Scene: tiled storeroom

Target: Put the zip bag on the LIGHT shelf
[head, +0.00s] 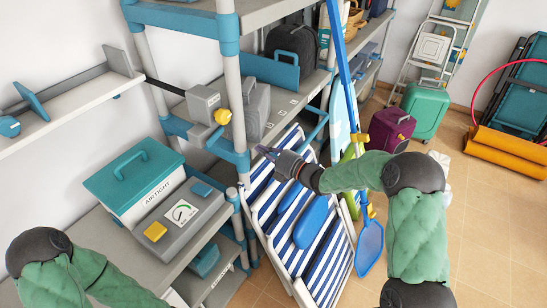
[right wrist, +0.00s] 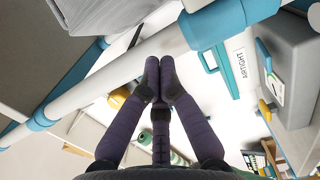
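I cannot pick out the zip bag or a readable LIGHT label in either view. My right gripper (head: 262,151) is in front of the grey shelving post, just above the blue-striped folding chair (head: 262,205). In the right wrist view its dark purple fingers (right wrist: 160,72) come together at the tips, with nothing visible between them. My left arm enters at the lower left of the head view, but its gripper is out of frame. Shelf labels (head: 280,112) are too small to read.
A teal-lidded AIRTIGHT box (head: 133,178) and a grey dial device (head: 180,222) stand on the lower shelf. A grey case (head: 257,110) stands on the upper shelf. A blue net pole (head: 347,75) leans beside the chair.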

